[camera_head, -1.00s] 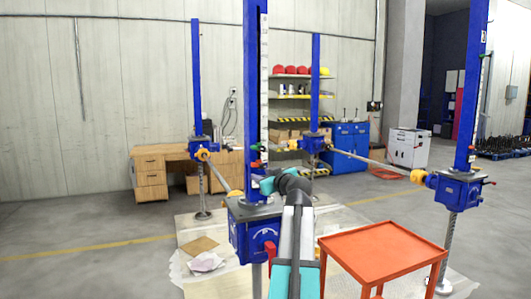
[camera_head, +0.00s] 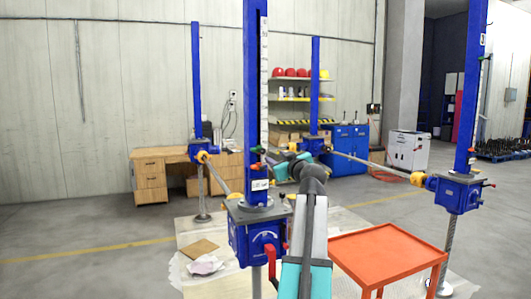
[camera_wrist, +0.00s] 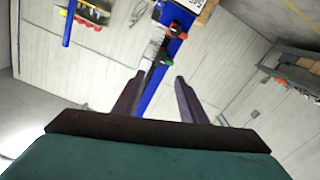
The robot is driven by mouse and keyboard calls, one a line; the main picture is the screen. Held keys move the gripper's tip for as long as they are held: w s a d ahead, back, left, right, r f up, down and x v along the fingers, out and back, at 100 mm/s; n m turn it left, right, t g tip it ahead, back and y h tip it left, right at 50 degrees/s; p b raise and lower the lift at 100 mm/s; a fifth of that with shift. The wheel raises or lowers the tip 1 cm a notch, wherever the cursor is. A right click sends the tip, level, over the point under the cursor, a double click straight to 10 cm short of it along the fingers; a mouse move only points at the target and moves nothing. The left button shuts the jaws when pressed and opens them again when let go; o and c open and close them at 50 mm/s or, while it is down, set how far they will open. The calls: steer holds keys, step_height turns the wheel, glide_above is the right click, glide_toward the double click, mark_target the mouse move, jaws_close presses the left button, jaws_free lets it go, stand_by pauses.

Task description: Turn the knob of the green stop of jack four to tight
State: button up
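The nearest blue jack (camera_head: 256,90) stands upright in the middle of the head view, with a white scale on its post. A small green stop (camera_head: 258,150) sits on this post. In the wrist view, a green stop (camera_wrist: 163,60) lies ahead on a blue post, just beyond my fingertips, with a red stop beside it. The knob is too small to make out clearly. I cannot read which jack is number four. My gripper (camera_wrist: 160,76) is open and empty, its dark fingers apart on either side of the post in view and apparently not touching the stop.
An orange table (camera_head: 385,250) stands right of my arm. Another blue jack (camera_head: 458,190) is at the right, and two more stand farther back, linked by rods. A wooden desk (camera_head: 150,175) and shelves with helmets (camera_head: 290,73) are behind.

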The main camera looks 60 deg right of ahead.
mark_target(263, 151)
steer(key=shift+p+x, duration=1.55)
steer(key=shift+x, duration=4.75)
